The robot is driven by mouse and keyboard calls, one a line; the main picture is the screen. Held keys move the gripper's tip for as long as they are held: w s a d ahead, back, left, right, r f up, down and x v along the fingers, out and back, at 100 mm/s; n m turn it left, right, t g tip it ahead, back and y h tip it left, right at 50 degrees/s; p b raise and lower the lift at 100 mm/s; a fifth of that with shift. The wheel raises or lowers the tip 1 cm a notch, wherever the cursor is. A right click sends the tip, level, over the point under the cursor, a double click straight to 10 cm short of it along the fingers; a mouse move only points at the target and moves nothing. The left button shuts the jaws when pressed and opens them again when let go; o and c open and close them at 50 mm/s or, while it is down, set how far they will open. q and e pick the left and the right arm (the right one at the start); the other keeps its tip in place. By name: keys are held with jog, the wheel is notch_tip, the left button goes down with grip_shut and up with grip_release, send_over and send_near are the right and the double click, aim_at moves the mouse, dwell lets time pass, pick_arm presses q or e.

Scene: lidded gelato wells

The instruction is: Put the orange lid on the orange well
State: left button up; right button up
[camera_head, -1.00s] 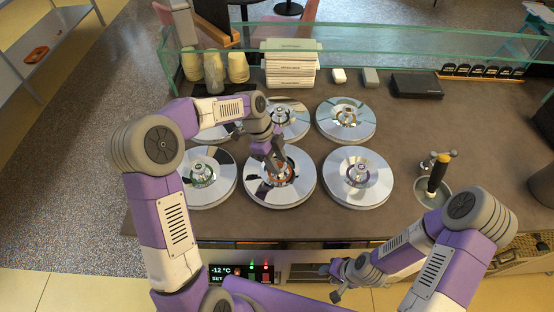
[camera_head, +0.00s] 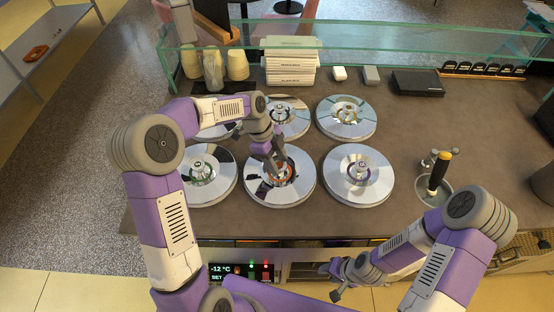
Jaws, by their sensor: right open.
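The orange lid (camera_head: 300,190) is a round mirror-like lid with an orange ring around its middle knob, in the front row, centre. It lies flat among the other lids, and the orange well under it is hidden. My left gripper (camera_head: 277,168) points down at the knob of this lid. Its fingers overlap the knob and are too small to tell whether they are shut on it. My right gripper (camera_head: 336,283) is open and empty, low in front of the counter's front edge, away from the lids.
Several other shiny lids surround it: front left (camera_head: 222,193), front right (camera_head: 372,190), back right (camera_head: 345,133) and back middle (camera_head: 299,127). A scoop with a black handle (camera_head: 437,175) stands in a round well at right. A glass guard (camera_head: 380,35) runs along the back.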

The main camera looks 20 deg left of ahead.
pick_arm(q)
jog(key=o, duration=0.5)
jog(key=shift+o, duration=0.2)
jog(key=p+v, duration=0.5)
jog(key=v, duration=0.3)
jog(key=shift+p, duration=0.4)
dwell(0.5)
